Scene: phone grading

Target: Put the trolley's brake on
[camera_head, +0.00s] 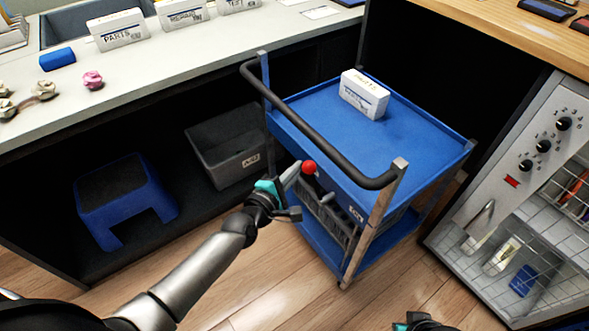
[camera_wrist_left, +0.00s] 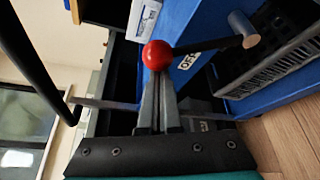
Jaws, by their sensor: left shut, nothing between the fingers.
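The blue trolley (camera_head: 328,143) stands in front of the counter, with a black push handle (camera_head: 325,135). Its brake lever has a red ball knob (camera_head: 309,167), which also shows in the left wrist view (camera_wrist_left: 157,55). There the black lever rod (camera_wrist_left: 210,45) runs right from the ball to a grey pivot (camera_wrist_left: 243,29). A white label reading OFF (camera_wrist_left: 194,57) sits on the blue side panel just below the rod. My left gripper (camera_head: 296,176) is shut and empty, its fingertips right at the ball; I cannot tell whether they touch. My right gripper (camera_head: 415,323) is barely in view at the bottom edge.
A white box (camera_head: 364,94) stands on the trolley's top. A blue step stool (camera_head: 125,195) and a grey bin (camera_head: 222,145) are under the counter (camera_head: 140,68). A metal cabinet with knobs (camera_head: 520,165) stands close on the right. Wood floor is clear in front.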

